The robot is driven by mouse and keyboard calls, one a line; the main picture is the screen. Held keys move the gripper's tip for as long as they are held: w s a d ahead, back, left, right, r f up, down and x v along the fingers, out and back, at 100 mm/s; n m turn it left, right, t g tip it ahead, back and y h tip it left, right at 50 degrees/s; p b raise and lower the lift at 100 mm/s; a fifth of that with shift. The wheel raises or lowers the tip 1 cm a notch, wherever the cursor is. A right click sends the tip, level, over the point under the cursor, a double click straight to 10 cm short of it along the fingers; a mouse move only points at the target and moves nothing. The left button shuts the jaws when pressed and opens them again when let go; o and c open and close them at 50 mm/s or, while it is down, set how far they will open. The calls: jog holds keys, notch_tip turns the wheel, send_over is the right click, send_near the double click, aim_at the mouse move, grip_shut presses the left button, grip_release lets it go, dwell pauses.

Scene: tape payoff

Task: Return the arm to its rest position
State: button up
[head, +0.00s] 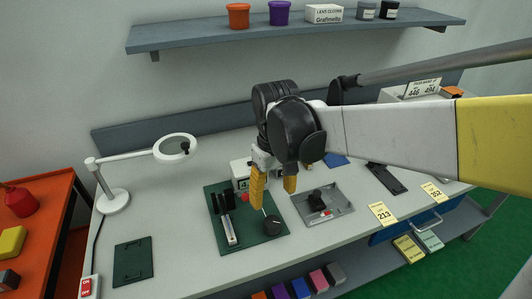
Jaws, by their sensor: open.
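My gripper (273,186) is in the head view, at the middle of the picture, at the end of my white and yellow arm. Its two yellow fingers point down and stand apart, with nothing seen between them. It is over the workbench (175,243), above the back right of a dark green mat (217,207). The mat bears a slim black and silver device and a round dark knob (272,225). My gripper and wrist hide part of the bench behind them.
A grey plate with a black block (316,198) lies right of the mat. A magnifier lamp (113,201) stands at the left. A wall shelf (190,38) with tubs runs above. The bench's left front is mostly clear.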

jog(key=shift+d, duration=0.1)
jog(key=s+d+r+m+t, duration=0.2)
jog(key=s+d+t, duration=0.1)
jog(key=s+d, duration=0.2)
jog(key=s+d+r+m+t, duration=0.2)
jog(key=s+d+m+t, duration=0.1)
jog(key=d, duration=0.5)
jog(key=s+t, duration=0.1)
jog(key=s, duration=0.1)
jog(key=shift+s+d, duration=0.15)
jog(key=shift+s, duration=0.25)
jog(key=shift+c, duration=0.2)
